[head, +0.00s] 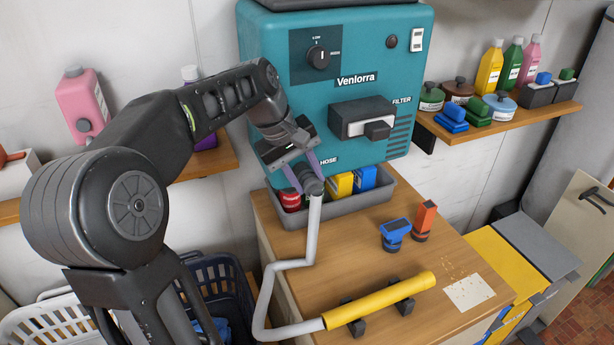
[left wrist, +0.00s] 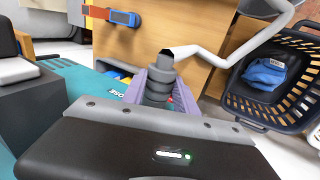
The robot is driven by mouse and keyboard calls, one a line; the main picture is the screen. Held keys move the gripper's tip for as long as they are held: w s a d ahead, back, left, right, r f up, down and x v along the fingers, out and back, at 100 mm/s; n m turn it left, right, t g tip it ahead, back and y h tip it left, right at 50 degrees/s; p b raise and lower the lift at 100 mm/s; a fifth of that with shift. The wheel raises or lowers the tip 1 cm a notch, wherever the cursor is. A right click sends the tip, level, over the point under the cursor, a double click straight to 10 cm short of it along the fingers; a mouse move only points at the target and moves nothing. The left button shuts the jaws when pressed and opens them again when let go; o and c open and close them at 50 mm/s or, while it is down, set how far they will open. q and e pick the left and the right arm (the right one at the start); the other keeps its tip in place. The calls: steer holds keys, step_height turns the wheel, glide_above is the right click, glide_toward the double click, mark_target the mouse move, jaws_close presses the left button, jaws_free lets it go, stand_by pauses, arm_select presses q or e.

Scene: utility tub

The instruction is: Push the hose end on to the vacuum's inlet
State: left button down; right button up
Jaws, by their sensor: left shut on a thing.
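The teal vacuum (head: 355,75) labelled Venlorra hangs on the wall, with a HOSE label low on its front; its lower front also shows in the left wrist view (left wrist: 75,88). My left gripper (head: 310,186) is just below that label, its purple fingers shut on the dark grey ribbed hose end (left wrist: 157,85). A pale grey hose (head: 314,225) hangs from the hose end, bends over the bench and runs to a yellow wand (head: 375,301). The inlet is hidden behind my gripper, so I cannot tell whether the hose end touches it. My right gripper is not in view.
A grey tray (head: 385,205) with small boxes and a red tin lies below the vacuum. The wand rests on black holders on the wooden bench (head: 345,260). Blue (head: 395,231) and orange (head: 426,218) nozzles stand nearby. A dark basket (head: 222,285) is left of the bench.

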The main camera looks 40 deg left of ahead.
arm_select(q)
steer(key=shift+a, duration=0.1)
steer(key=c, duration=0.9)
jaws_free()
steer(key=b+v, duration=0.1)
steer(key=v, duration=0.6)
steer(key=shift+s+r, duration=0.15)
steer(key=shift+r, duration=0.2)
